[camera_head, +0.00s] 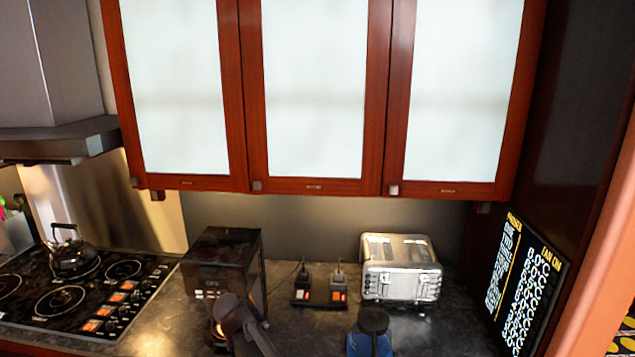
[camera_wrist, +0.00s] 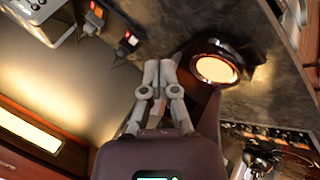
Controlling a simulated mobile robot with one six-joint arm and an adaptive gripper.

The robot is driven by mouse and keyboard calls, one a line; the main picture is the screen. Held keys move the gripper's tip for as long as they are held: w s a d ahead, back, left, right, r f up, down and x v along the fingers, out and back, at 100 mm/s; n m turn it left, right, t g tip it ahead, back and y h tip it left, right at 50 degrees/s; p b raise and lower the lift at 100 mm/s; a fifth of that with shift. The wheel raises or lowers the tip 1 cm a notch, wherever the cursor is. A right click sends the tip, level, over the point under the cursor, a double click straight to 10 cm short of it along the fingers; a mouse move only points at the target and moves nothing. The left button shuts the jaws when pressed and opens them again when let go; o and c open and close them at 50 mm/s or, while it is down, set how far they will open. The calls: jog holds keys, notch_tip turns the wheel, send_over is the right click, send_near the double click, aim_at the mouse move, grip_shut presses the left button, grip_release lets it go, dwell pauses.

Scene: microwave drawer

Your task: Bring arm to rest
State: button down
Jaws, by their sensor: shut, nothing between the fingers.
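My gripper (camera_wrist: 160,72) shows in the wrist view with its two grey fingers together and nothing between them. It is in front of the counter's back area, beside a black appliance with a round lit opening (camera_wrist: 215,68). I cannot tell the exact gap between them. In the head view, dark parts of my arm (camera_head: 242,325) rise from the bottom edge in front of the black appliance (camera_head: 222,262). The fingers cannot be made out there.
A silver toaster (camera_head: 400,268) and a black socket unit with red switches (camera_head: 319,292) stand at the counter's back. A stove (camera_head: 85,290) with a kettle (camera_head: 73,255) is at left. Closed glass-fronted cabinets (camera_head: 315,95) hang above. A dark text board (camera_head: 522,285) stands right.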

jog(key=s+d+f+m+g+y+b, duration=0.1)
jog(key=s+d, duration=0.4)
jog(key=d, duration=0.6)
jog(key=s+d+f+m+g+y+b, duration=0.1)
jog(key=s+d+f+m+g+b, duration=0.2)
jog(key=d, duration=0.7)
jog(key=s+d+f+m+g+y+b, duration=0.1)
jog(key=s+d+f+m+g+b, duration=0.1)
jog(key=s+d+f, duration=0.5)
jog(key=d+m+b, duration=0.1)
jog(key=d, duration=0.3)
jog(key=shift+s+d+f+g, duration=0.15)
jog(key=shift+d+f+g, duration=0.1)
jog(key=shift+d+g, duration=0.05)
